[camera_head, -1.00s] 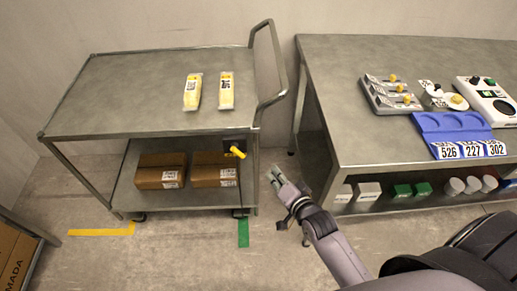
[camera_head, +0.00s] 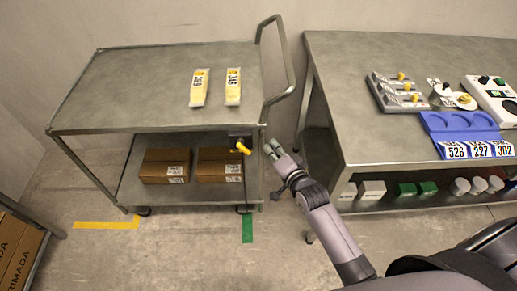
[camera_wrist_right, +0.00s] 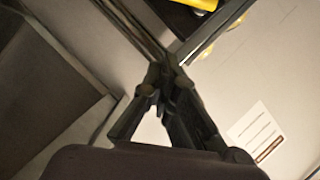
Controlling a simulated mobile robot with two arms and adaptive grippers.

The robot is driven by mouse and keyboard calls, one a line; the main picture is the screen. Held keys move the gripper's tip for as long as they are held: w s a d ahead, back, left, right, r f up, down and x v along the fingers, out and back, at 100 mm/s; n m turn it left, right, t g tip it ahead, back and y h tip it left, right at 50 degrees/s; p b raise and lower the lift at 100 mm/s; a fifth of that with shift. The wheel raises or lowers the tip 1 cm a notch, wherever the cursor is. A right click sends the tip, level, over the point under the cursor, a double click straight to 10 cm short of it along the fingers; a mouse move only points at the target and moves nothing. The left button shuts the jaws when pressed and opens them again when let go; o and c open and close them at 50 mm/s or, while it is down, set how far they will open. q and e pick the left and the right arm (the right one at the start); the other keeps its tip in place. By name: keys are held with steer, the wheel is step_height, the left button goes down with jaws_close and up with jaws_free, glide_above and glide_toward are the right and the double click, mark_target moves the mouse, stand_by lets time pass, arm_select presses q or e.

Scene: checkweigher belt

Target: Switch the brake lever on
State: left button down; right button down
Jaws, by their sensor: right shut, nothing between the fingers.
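The yellow brake lever (camera_head: 243,148) sits on a dark plate at the right end of the grey cart (camera_head: 150,105), just under its top shelf. The lever slants down to the right. In the right wrist view, a piece of yellow (camera_wrist_right: 203,4) shows at the top edge, probably the lever, cut off by the frame. My right gripper (camera_head: 270,147) is shut and empty, just right of the lever with a small gap. In the right wrist view its fingers (camera_wrist_right: 165,90) meet near the middle. My left gripper is not in view.
Two yellow-and-white packs (camera_head: 199,88) lie on the cart top, and cartons (camera_head: 165,167) on its lower shelf. A metal table (camera_head: 345,75) with a blue tray (camera_head: 450,120) stands right. Yellow and green (camera_head: 248,228) tape marks the floor.

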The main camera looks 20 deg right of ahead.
mark_target(244, 147)
steer(key=x, duration=0.4)
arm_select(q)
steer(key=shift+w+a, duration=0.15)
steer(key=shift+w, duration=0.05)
arm_select(e)
steer(key=shift+s+a+f, duration=0.1)
steer(key=shift+a+f, duration=0.45)
steer(key=shift+a, duration=0.3)
steer(key=shift+s+a+f, duration=0.15)
steer(key=shift+a+f, duration=0.4)
steer(key=shift+a, duration=0.25)
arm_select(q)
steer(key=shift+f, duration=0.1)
arm_select(e)
steer(key=shift+s+f, duration=0.1)
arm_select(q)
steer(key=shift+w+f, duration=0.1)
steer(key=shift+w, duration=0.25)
arm_select(e)
steer(key=shift+f+m, duration=0.15)
steer(key=shift+m, duration=0.15)
arm_select(q)
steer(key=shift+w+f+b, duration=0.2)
steer(key=shift+b, duration=0.15)
arm_select(e)
steer(key=shift+y, duration=0.3)
